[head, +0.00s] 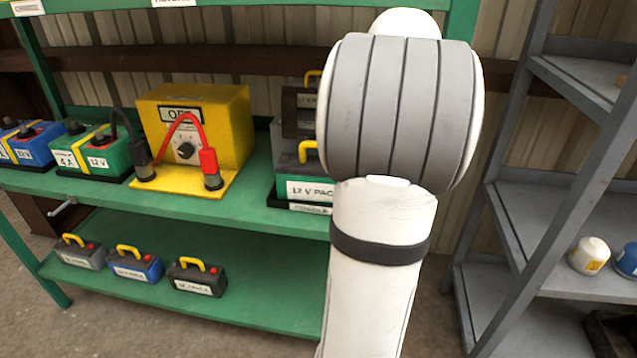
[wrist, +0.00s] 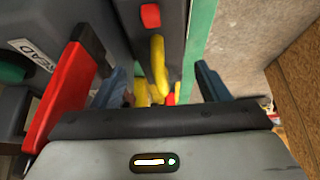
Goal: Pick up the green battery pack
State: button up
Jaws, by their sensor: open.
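Green battery-like blocks with white "4 A" and "12 V" labels (head: 98,152) sit at the left of the upper green shelf in the head view. I see no yellow handle on them. In the wrist view my gripper (wrist: 155,88) is open. A yellow handle (wrist: 158,65) on a dark body shows between and beyond its fingers. Whether they touch it I cannot tell. My gripper is hidden behind my arm in the head view.
A yellow charger (head: 215,125) marked "OFF", with red and black clamps, stands mid-shelf. Grey, blue and black packs (head: 197,277) stand on the lower shelf (head: 270,300). A grey rack (head: 515,230) stands at right. A red part (wrist: 60,95) is close left in the wrist view.

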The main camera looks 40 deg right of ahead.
aim_at(301, 177)
jog(key=b+x, duration=0.2)
jog(key=x, duration=0.4)
jog(key=shift+w+a+f, duration=0.1)
jog(key=shift+w+f, duration=0.05)
jog(key=shift+f, duration=0.15)
jog(key=shift+r, duration=0.1)
grip_shut()
jog(key=shift+r, duration=0.2)
dwell(0.3)
